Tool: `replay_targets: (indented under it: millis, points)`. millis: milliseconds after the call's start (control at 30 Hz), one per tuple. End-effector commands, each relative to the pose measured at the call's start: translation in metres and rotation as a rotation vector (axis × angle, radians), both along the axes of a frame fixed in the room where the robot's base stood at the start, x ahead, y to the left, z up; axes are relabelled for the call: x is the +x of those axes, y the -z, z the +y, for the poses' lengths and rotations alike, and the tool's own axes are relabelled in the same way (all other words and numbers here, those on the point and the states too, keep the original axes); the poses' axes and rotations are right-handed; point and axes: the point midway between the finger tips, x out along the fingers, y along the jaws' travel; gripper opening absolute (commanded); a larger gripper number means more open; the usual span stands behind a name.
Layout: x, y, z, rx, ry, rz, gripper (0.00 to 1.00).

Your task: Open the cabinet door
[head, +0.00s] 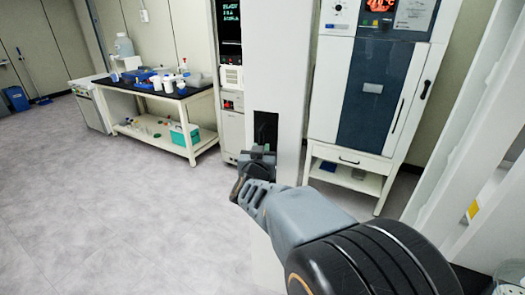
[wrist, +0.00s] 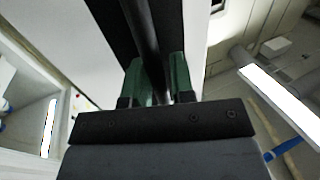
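A tall white cabinet door panel (head: 275,60) stands upright in the middle of the head view. A black vertical handle (head: 266,125) is on its face, and the handle shows as a dark round bar (wrist: 147,40) in the wrist view. My gripper (head: 257,158) is at the lower part of the handle. In the wrist view, the green fingers of my gripper (wrist: 157,80) lie on either side of the bar, close against it. The gripper hides the handle's lower end. I cannot tell whether the door stands ajar.
A bench (head: 150,92) with bottles and blue trays stands at the back left, a teal box (head: 184,138) on its lower shelf. A white cabinet with a dark blue front (head: 375,90) stands on the right. The grey floor (head: 110,215) at left is clear.

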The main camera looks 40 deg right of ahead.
Motion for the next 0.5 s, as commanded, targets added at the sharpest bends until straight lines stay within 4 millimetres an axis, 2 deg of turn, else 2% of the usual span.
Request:
replay_targets:
  millis: [33, 167, 367, 500]
  points:
    - [0.0001, 0.0, 0.0004, 0.0, -0.001, 0.0, 0.28]
    - [0.0005, 0.0003, 0.0012, 0.0, -0.002, 0.0, 0.38]
    - [0.0004, 0.0004, 0.0021, -0.001, -0.004, 0.001, 0.38]
    - [-0.0057, -0.0006, 0.0095, -0.001, -0.006, 0.0, 0.38]
